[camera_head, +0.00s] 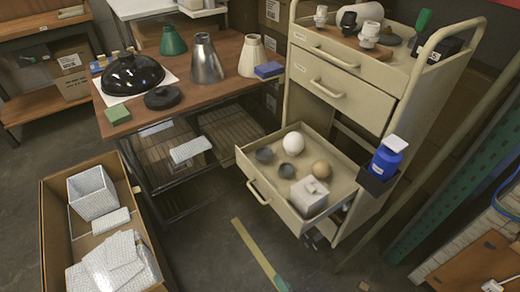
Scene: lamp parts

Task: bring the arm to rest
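I can make out neither of my grippers in the head view, and no arm link is clear either. What a gripper might hold cannot be seen. The lamp parts stand on the wooden table (218,88): a glossy black dome shade (132,74), a green cone shade (172,41), a silver cone shade (206,60) and a cream cone shade (252,56). A dark round disc (163,98) lies in front of the silver shade. Bulbs or sockets (320,17) stand on top of the beige drawer cart (395,70).
A cardboard box (58,225) with white packing stands on the floor at left. A blue bottle (384,163) hangs on the cart's side.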

